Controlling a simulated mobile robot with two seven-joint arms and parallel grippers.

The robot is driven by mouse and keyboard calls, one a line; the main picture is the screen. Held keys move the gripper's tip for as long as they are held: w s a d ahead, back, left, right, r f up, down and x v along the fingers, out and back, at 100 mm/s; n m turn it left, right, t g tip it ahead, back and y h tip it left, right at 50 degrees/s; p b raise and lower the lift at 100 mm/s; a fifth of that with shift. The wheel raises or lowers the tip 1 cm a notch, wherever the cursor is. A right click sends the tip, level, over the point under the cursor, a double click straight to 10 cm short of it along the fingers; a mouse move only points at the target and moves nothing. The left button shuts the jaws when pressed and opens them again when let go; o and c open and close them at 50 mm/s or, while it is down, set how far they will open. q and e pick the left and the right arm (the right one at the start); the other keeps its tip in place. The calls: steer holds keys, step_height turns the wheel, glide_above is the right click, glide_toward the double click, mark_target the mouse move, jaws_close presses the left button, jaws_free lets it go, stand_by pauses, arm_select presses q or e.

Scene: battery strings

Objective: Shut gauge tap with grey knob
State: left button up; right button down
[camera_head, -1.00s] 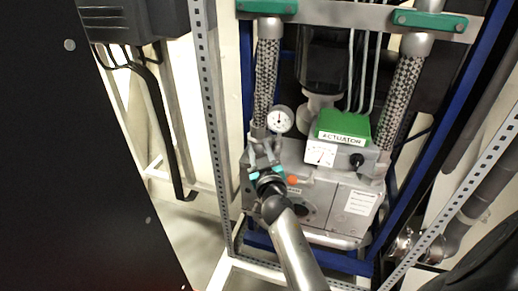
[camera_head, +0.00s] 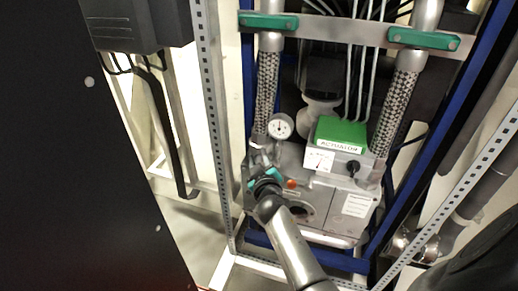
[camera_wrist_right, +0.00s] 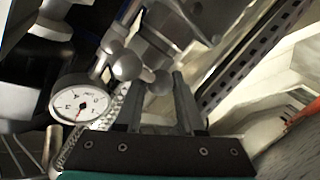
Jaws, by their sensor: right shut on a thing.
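My right gripper (camera_head: 260,163) is at the tap just below the gauge. In the right wrist view, the small grey knob (camera_wrist_right: 157,83) sits between my right gripper's fingers (camera_wrist_right: 156,92), which are shut on it. The rounded grey tap body (camera_wrist_right: 124,65) lies just beyond. In the head view the fingers largely hide the knob. My left gripper is not in view.
A green-topped actuator box (camera_head: 341,133) with a black knob (camera_head: 353,168) stands right of the gauge. An orange button (camera_head: 291,184) is close to my right gripper. A perforated upright (camera_head: 212,110) and a dark panel (camera_head: 75,180) bound the left side.

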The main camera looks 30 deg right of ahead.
steer(key=shift+s+f, duration=0.15)
steer(key=shift+f, duration=0.25)
steer(key=c, duration=0.5)
jaws_free()
steer(key=shift+d, duration=0.1)
steer(key=shift+c, duration=0.2)
steer(key=shift+r, duration=0.15)
steer(key=shift+s, duration=0.1)
steer(key=p+v, duration=0.1)
steer(key=v, duration=0.6)
steer(key=shift+r, duration=0.1)
